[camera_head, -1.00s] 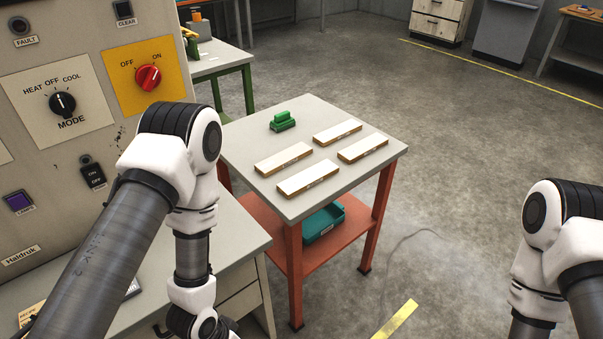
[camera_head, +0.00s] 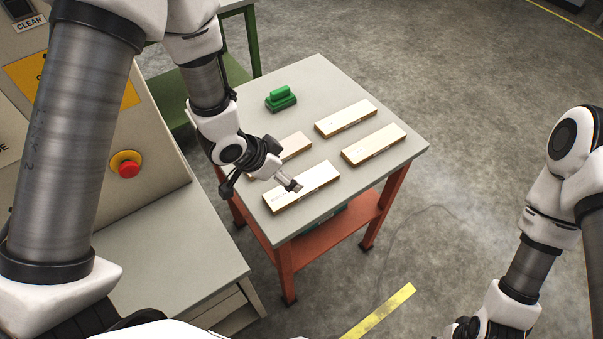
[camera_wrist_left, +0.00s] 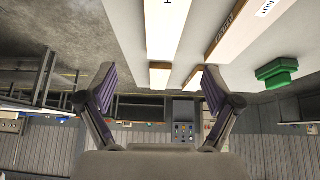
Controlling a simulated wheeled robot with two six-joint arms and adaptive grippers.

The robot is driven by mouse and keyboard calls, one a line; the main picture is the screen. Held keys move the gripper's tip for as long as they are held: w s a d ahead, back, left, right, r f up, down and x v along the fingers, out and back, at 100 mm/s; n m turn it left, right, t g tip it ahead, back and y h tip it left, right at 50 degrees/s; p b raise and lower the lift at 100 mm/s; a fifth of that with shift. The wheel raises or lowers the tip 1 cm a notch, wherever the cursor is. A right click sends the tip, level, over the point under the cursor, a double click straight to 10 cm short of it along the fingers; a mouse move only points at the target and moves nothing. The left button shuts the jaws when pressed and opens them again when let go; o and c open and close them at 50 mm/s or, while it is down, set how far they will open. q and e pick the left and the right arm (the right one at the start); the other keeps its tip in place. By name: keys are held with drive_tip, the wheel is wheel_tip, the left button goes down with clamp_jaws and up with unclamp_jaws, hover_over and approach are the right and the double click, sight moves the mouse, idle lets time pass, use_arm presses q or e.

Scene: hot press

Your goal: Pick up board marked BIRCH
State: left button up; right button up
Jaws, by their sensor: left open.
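Several pale wooden boards lie flat on the grey-topped table. The near board (camera_head: 318,176) lies beside my left gripper (camera_head: 290,186), which hangs just over its left part, open and empty. The far-left board (camera_head: 296,146) is partly hidden by that gripper. The other two are the far-right board (camera_head: 346,118) and the right board (camera_head: 374,145). In the left wrist view, one board (camera_wrist_left: 165,30) shows a cut-off label ending in "H", and another (camera_wrist_left: 257,12) shows "NUT". The left fingers (camera_wrist_left: 158,75) are wide apart. The full word BIRCH is not readable. My right gripper (camera_head: 478,327) is partly cut off at the bottom.
A green handled block (camera_head: 281,98) sits at the table's back left; it also shows in the left wrist view (camera_wrist_left: 277,71). The table (camera_head: 393,172) has red legs. A control cabinet with a red button (camera_head: 128,169) stands left. Floor on the right is open.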

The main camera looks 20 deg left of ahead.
use_arm(q)
drive_tip(key=shift+s+d+f+b, duration=0.2)
drive_tip(key=shift+s+f+b, duration=0.45)
drive_tip(key=shift+f+b, duration=0.65)
drive_tip(key=w+f, duration=0.2)
drive_tip(key=f, duration=0.1)
drive_tip(key=shift+w+d+p, duration=0.15)
drive_tip(key=shift+w+p, duration=0.15)
drive_tip(key=shift+p, duration=0.1)
drive_tip(key=x, duration=0.3)
drive_tip(key=shift+w+d+f+p, duration=0.15)
drive_tip(key=shift+f+p, duration=0.1)
drive_tip(key=shift+p, duration=0.15)
drive_tip(key=shift+w+f, duration=0.35)
drive_tip(key=shift+s+r, duration=0.1)
drive_tip(key=shift+s, duration=0.05)
drive_tip(key=c, duration=1.3)
use_arm(e)
drive_tip(key=shift+s+f, duration=0.2)
drive_tip(key=shift+f, duration=0.75)
